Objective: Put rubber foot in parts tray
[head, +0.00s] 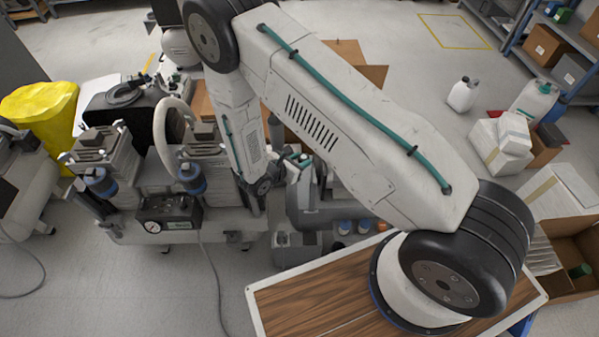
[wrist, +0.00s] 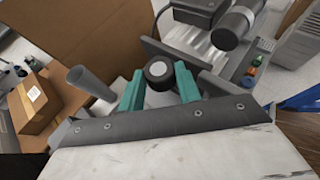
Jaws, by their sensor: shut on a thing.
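The rubber foot (wrist: 159,71) is a short black cylinder with a pale round end face in the wrist view. My gripper (wrist: 160,82) has its two teal fingers closed on either side of it and holds it. In the head view, my gripper (head: 300,162) is small and partly hidden by my arm, near the middle of the cluttered equipment. The foot cannot be made out there. Grey panels (wrist: 165,52) stand just beyond the fingers in the wrist view. I cannot tell whether they belong to the parts tray, and I cannot make the tray out clearly in either view.
Compressor equipment with a pressure gauge (head: 153,226) stands left of my gripper. A wood-topped surface (head: 310,300) lies at the front. Cardboard boxes (head: 570,245) stand at right.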

